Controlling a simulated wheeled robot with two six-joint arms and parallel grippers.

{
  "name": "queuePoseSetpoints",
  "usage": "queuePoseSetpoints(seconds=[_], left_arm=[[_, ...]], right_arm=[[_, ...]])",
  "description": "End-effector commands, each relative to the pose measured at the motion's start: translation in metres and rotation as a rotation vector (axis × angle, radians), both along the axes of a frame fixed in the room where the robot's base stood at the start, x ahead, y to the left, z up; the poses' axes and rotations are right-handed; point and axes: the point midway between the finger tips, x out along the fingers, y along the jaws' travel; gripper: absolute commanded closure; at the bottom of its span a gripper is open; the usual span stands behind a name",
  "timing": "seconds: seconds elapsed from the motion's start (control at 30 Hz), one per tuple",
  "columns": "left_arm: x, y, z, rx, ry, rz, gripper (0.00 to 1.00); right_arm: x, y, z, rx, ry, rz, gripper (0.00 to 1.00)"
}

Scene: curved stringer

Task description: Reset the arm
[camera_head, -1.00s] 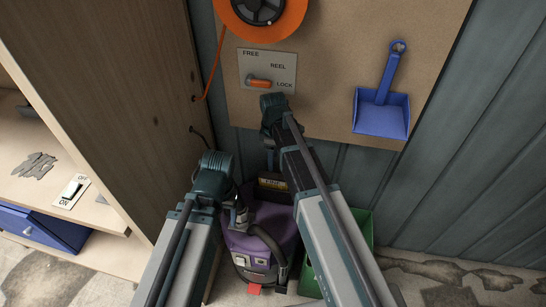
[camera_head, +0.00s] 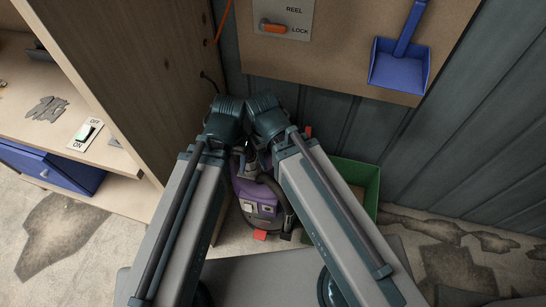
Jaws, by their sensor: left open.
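My two arms reach forward from the bottom of the head view, and their dark teal elbow joints meet near the middle. My left gripper (camera_head: 247,156) shows as a small dark shape below the elbows, in front of a purple vacuum cleaner (camera_head: 264,202). It is open and I see nothing in it; its fingertips are hard to make out. I cannot tell whether it touches the vacuum. My right gripper is hidden behind my arm links.
A wooden cabinet (camera_head: 120,70) stands left with an ON/OFF switch (camera_head: 86,134) and blue drawer (camera_head: 50,169). A board on the back wall carries a reel/lock lever (camera_head: 274,27) and blue dustpan (camera_head: 399,66). A green bin (camera_head: 355,180) stands right of the vacuum.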

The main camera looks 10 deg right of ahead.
Motion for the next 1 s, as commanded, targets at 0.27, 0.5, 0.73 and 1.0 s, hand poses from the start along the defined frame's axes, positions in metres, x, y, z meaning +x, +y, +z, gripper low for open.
queuePoseSetpoints(seconds=[0.27,0.5,0.73,1.0], left_arm=[[0.0,0.0,0.006,0.0,0.0,0.0,0.31],[0.0,0.0,0.052,0.0,0.0,0.0,0.31],[0.0,0.0,0.106,0.0,0.0,0.001,0.31],[0.0,0.0,0.108,0.0,0.0,0.001,0.31]], right_arm=[[0.001,0.0,0.006,0.001,0.001,0.002,0.35],[0.001,0.0,0.052,0.001,0.001,0.003,0.35],[0.001,0.0,0.106,0.001,0.001,0.003,0.35],[0.001,0.0,0.108,0.001,0.001,0.003,0.35]])
